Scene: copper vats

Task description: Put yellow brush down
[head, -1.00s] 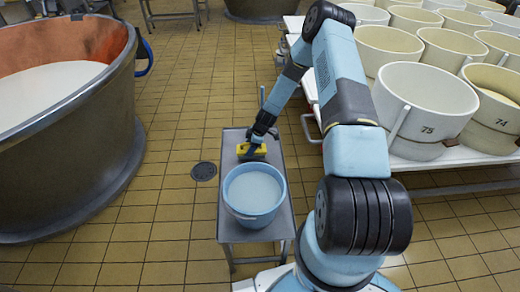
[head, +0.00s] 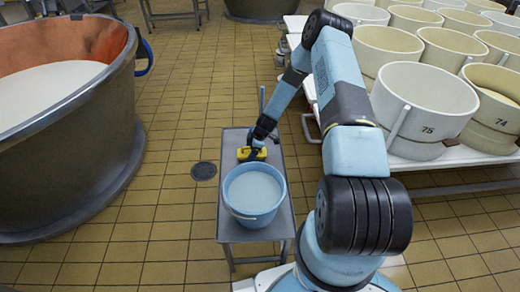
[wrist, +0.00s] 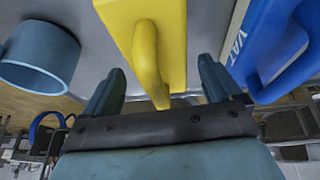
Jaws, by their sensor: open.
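The yellow brush (head: 251,155) is at the far part of the small grey table (head: 233,140), just behind the blue bucket (head: 240,212). My gripper (head: 254,144) is low over the brush. In the wrist view my gripper (wrist: 161,66) is open, with one dark finger on each side of the yellow brush (wrist: 117,16) and its raised handle. There is a visible gap between each fingertip and the handle. The brush seems to lie on the grey surface, but its underside is hidden.
A blue object with VAT lettering (wrist: 262,45) is close on the right in the wrist view. A blue round container (wrist: 38,60) is at left there. A copper vat (head: 75,150) stands left, and white tubs (head: 425,105) stand right.

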